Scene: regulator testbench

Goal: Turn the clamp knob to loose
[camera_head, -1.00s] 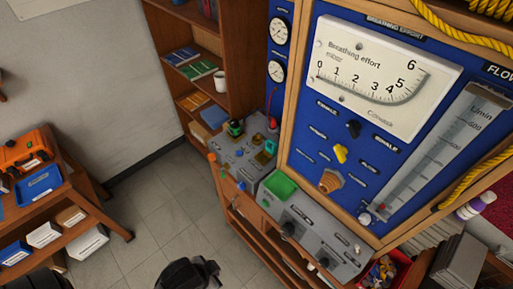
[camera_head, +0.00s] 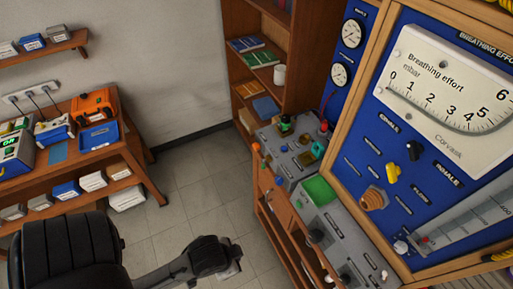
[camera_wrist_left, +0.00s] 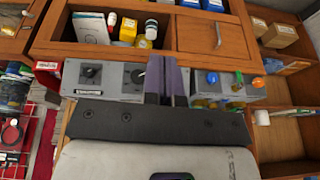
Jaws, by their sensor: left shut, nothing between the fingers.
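My left gripper (camera_wrist_left: 167,62) is shut and empty in the wrist view. Its dark purple fingers lie side by side in front of the grey front panel. An orange knob (camera_wrist_left: 239,78) and a blue knob (camera_wrist_left: 211,78) stick out of the panel right of the fingers. A black knob (camera_wrist_left: 90,74) is on the panel to their left. I cannot tell which is the clamp knob. My right gripper is not in view.
A green tray (camera_head: 319,190) sits on the nearer grey console (camera_head: 335,225). The blue gauge board (camera_head: 375,140) rises behind. A bookcase (camera_head: 240,60) stands at the back. A side table with an orange case (camera_head: 94,105) is at left; open floor lies between.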

